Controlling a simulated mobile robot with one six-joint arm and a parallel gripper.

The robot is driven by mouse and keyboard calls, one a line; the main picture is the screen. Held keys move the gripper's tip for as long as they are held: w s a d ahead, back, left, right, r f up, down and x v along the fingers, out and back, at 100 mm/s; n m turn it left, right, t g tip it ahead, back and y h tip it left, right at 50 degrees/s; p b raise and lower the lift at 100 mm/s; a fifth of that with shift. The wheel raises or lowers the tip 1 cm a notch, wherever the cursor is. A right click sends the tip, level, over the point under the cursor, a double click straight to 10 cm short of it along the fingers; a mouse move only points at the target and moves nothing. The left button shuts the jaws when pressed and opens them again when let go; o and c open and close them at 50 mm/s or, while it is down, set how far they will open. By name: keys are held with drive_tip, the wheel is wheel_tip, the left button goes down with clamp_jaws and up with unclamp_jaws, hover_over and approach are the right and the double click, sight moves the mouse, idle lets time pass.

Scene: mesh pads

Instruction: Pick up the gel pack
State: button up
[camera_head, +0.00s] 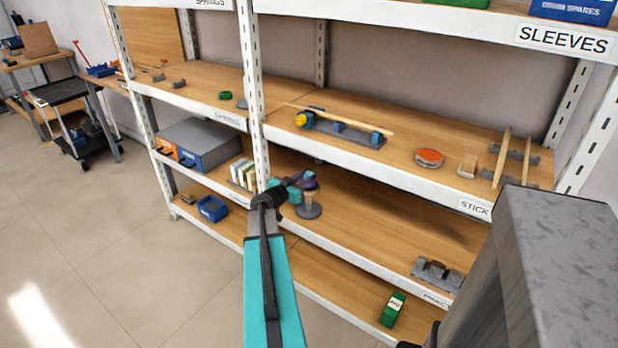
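My teal and black arm reaches from the bottom of the view toward the shelf rack. My gripper (296,186) is small and far off at the arm's end, at the middle shelf. A small purple thing (309,180) shows right at its tip, above a grey round stand (309,209). I cannot tell whether this purple thing is the gel pack, or whether it is part of the gripper. The fingers are too small and overlapped to show open or shut. No other thing is clearly a gel pack.
White posts and the upper shelf edge (380,170) frame the space around my gripper. Upright packs in a rack (243,173) and a grey box (200,142) stand to the left. A grey holder (437,274) is at right, a green box (392,309) below.

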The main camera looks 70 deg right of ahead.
drive_tip(key=shift+c, duration=0.9)
drive_tip(key=shift+r, duration=0.1)
drive_tip(key=shift+r, duration=0.65)
drive_tip(key=shift+r+b, duration=0.4)
drive_tip(key=shift+r, duration=0.55)
drive_tip(key=f+b+v, duration=0.2)
drive_tip(key=b+v, duration=0.1)
drive_tip(key=v, duration=1.4)
drive_tip(key=shift+a+f, duration=0.3)
drive_tip(key=shift+a, duration=0.3)
drive_tip(key=shift+w, duration=0.15)
